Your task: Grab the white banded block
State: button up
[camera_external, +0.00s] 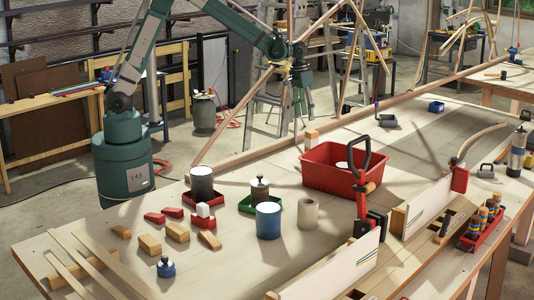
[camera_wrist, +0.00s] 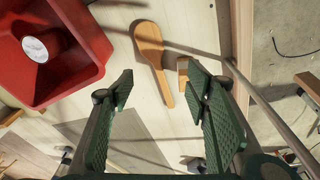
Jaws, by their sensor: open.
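A small block (camera_external: 312,137) with a pale band stands near the far edge of the bench, behind the red bin. A small white block (camera_external: 203,210) sits at the small red tray; I cannot tell whether it has a band. My gripper (camera_external: 299,112) is open and empty, pointing down above the far side of the bench, near the pale-banded block. In the wrist view my gripper (camera_wrist: 162,84) has its fingers wide apart. A wooden block (camera_wrist: 183,70) shows there by the right finger, which partly hides it. A wooden paddle (camera_wrist: 150,48) lies between the fingertips.
The red bin (camera_external: 322,176) stands close by; in the wrist view it (camera_wrist: 88,80) is at the upper left, holding a round white thing. Wooden blocks (camera_external: 150,244), cans and small trays occupy the near left bench.

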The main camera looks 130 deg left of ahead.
aim_at(311, 131)
jog(key=shift+n+g+h, duration=0.5)
jog(key=shift+n+h, duration=0.1)
jog(key=shift+n, duration=0.1)
jog(key=s+a+f, duration=0.1)
jog(key=a+f, duration=0.2)
jog(key=f, duration=0.1)
jog(key=s+a+f, duration=0.1)
jog(key=a+f, duration=0.2)
jog(key=s+a+f, duration=0.2)
jog(key=a+f, duration=0.1)
jog(key=f, duration=0.1)
jog(key=shift+f, duration=0.35)
jog(key=shift+f, duration=0.1)
jog(key=shift+w+f, duration=0.1)
jog(key=shift+f, duration=1.1)
jog(key=shift+f, duration=0.15)
jog(key=shift+w+a+f+p, duration=0.1)
jog(key=shift+f+p, duration=0.1)
jog(key=shift+f, duration=1.05)
jog(key=shift+a+f+p, duration=0.1)
jog(key=shift+f+p, duration=0.05)
jog(key=shift+f, duration=1.1)
jog(key=c, duration=1.1)
